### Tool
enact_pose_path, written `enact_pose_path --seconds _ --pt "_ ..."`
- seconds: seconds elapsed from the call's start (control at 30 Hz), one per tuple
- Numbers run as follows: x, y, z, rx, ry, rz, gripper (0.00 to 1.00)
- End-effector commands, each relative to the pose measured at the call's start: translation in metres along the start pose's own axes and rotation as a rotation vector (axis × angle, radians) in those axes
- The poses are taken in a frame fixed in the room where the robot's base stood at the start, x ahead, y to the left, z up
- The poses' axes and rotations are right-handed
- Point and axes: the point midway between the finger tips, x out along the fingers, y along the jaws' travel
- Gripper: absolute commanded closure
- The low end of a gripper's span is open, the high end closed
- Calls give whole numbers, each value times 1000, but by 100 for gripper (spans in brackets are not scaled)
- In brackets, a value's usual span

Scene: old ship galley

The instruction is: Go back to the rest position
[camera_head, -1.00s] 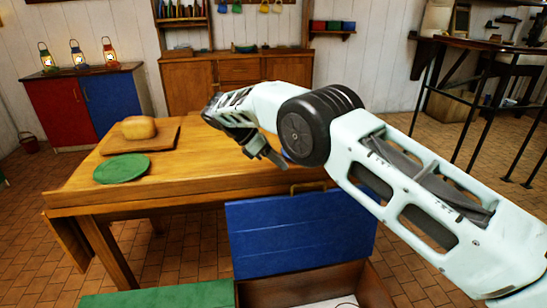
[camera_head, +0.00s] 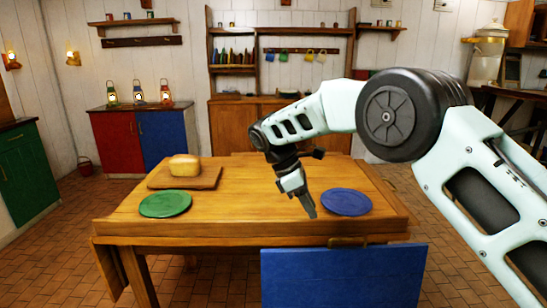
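My gripper (camera_head: 308,208) hangs over the wooden table (camera_head: 250,228), pointing down, just left of a blue plate (camera_head: 346,202). Its fingers show nearly edge-on, so I cannot tell whether they are open or shut. I see nothing held in it. My arm is bent and comes in from the right side of the picture.
A green plate (camera_head: 165,204) and a loaf (camera_head: 185,165) on a cutting board (camera_head: 212,178) are on the table's left. A raised blue lid (camera_head: 345,277) stands at the table's front edge. A red and blue cabinet (camera_head: 162,137) with lanterns stands behind.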

Motion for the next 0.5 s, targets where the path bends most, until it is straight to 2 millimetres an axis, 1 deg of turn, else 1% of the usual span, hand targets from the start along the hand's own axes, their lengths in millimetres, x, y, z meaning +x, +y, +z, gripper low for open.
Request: enact_pose_path --seconds 0.03,0.17,0.2,0.27,0.3,0.33,0.37,0.4,0.47,0.5 --pt "-14 -19 5 26 51 -4 68" --pt "-33 -70 8 118 180 -21 68" --pt "-38 -88 10 148 217 -28 68" --pt "-45 -116 12 195 268 -42 68" --pt "-48 -135 15 227 299 -51 68" --pt "-50 -150 17 252 321 -59 68" --pt "-51 -165 20 278 343 -68 68" --pt "-53 -184 23 315 371 -78 68" --pt "-52 -214 30 373 408 -94 68" --pt "-51 -234 35 413 431 -105 68"
